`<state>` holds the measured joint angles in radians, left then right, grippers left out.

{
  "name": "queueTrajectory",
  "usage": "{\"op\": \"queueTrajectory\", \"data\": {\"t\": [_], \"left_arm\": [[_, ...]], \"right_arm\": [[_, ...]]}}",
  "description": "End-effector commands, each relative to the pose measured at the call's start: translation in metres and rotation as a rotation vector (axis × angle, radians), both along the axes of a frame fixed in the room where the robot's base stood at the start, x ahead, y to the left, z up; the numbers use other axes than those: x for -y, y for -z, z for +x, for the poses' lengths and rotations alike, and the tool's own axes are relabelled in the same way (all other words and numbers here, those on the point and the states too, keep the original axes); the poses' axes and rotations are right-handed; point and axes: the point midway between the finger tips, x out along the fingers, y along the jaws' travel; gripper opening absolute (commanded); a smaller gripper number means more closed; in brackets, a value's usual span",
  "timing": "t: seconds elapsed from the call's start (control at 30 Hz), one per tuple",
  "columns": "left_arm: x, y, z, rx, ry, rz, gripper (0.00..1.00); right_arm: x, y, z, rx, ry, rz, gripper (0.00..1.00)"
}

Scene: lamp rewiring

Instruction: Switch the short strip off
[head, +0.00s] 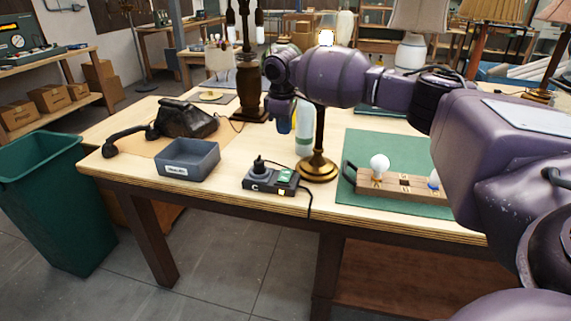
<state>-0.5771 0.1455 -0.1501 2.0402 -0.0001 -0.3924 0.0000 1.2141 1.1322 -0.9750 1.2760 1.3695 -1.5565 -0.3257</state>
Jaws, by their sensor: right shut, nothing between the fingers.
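The short strip (257,186) is a dark power strip marked "C" near the table's front edge. A black plug (259,168) stands in its left end, and a green switch area (285,175) shows at its right end. Whether the switch is on or off is too small to tell for sure. My right gripper (284,126) is shut and empty, pointing down above and behind the strip, apart from it. My left gripper is out of view.
A brass-based lamp (317,167) stands right behind the strip. A grey bin (188,160) and a black telephone (187,118) are to the left. A wooden board with a bulb (379,164) lies on a green mat (365,147) to the right. A cord hangs over the front edge.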

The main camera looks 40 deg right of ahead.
Motion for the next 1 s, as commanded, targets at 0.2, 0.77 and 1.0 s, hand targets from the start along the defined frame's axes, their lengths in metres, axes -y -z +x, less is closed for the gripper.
{"op": "queueTrajectory", "data": {"t": [0.2, 0.77, 1.0], "left_arm": [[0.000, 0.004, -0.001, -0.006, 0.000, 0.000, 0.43], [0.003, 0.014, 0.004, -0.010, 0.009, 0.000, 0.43], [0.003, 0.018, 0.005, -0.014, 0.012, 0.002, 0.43]], "right_arm": [[0.001, 0.016, 0.001, -0.003, 0.000, -0.001, 0.00], [0.010, 0.111, 0.009, -0.002, 0.000, -0.001, 0.00], [0.012, 0.135, 0.011, -0.001, 0.001, 0.000, 0.00]]}}
